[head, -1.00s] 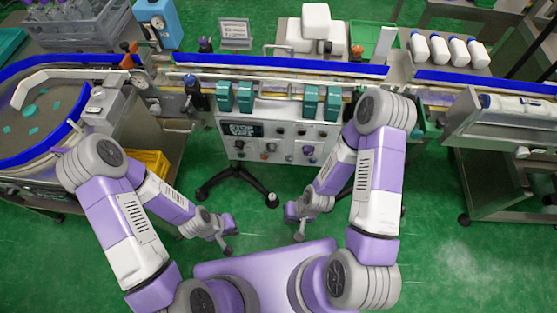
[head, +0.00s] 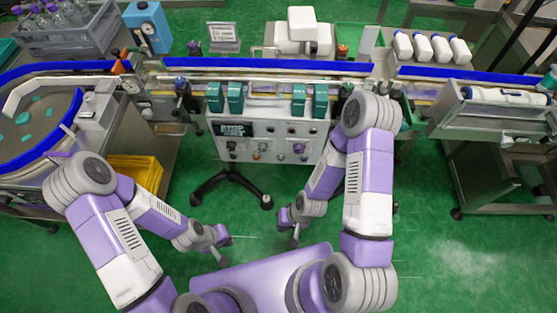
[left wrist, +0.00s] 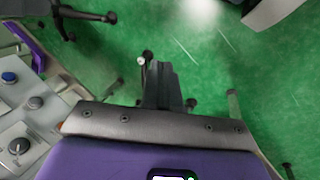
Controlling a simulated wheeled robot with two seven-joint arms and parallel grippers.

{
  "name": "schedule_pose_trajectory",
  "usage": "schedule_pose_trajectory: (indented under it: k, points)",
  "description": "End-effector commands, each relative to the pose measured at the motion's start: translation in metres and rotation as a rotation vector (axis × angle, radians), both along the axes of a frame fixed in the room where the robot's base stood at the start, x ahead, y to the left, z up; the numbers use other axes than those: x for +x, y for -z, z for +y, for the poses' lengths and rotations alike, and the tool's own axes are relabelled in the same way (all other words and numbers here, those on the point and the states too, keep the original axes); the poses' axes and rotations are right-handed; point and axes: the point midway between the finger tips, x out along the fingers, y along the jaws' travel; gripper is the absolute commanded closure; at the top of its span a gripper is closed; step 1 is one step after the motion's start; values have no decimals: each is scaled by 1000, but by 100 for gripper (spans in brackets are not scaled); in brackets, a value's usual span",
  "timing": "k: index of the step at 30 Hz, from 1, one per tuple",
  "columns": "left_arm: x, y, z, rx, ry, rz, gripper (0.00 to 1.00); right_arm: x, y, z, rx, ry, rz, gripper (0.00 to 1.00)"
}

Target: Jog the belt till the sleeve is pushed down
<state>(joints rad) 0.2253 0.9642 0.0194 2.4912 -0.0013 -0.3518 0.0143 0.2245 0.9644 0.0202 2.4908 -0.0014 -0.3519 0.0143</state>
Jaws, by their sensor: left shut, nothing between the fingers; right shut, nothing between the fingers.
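The conveyor belt line, with its long blue rail (head: 270,66), runs across the top of the head view. A grey control panel (head: 268,152) with a small dark display (head: 233,129), knobs and buttons faces me below it. Part of the panel also shows at the left edge of the left wrist view (left wrist: 38,122). My left gripper (head: 222,244) is shut and empty over the floor, apart from the panel; its dark fingers show in the left wrist view (left wrist: 165,84). My right gripper (head: 289,228) is shut and empty, also apart from the panel. I cannot pick out the sleeve.
Teal blocks (head: 235,99) stand along the belt's front side. A round accumulation table (head: 35,115) is at the left, with a yellow crate (head: 135,172) near it. The panel's black wheeled stand (head: 231,178) sits on open green floor.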

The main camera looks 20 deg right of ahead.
Motion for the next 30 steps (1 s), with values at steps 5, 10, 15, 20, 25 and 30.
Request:
schedule_pose_trajectory:
  k: [5,10,15,20,25,30]
  points:
    - [9,4,-7,0,44,-43,100,0,2,0,0,1,0,100]
    - [59,19,-54,3,290,-324,100,0,9,0,0,1,0,100]
    - [109,20,-130,5,583,-704,100,0,17,0,0,1,0,100]
    - [127,12,-185,10,748,-962,100,0,21,0,0,1,0,100]
    - [132,5,-206,13,804,-1064,100,0,22,0,0,1,0,100]
    - [132,5,-206,13,803,-1066,100,0,22,0,0,0,0,100]
